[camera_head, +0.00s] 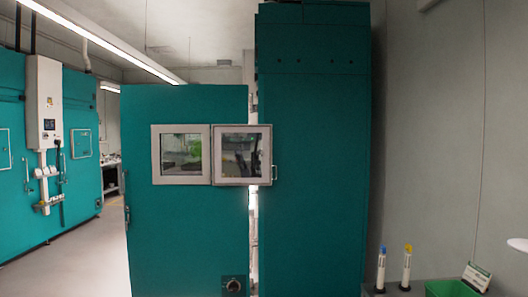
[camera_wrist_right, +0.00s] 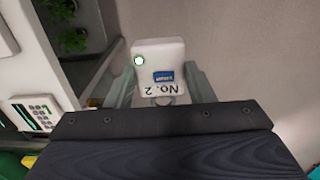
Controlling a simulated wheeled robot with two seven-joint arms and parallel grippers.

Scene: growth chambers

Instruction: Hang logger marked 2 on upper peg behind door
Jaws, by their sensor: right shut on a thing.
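The pegs are not visible. Neither gripper nor the logger shows in the head view.
A small framed window (camera_head: 243,155) sits at the door's right edge. A tall teal cabinet (camera_head: 315,170) stands beside it. Two tubes and a green bin (camera_head: 450,288) are at lower right. Plants (camera_wrist_right: 70,38) and a keypad panel (camera_wrist_right: 30,115) lie left of the logger. Floor at left is clear.

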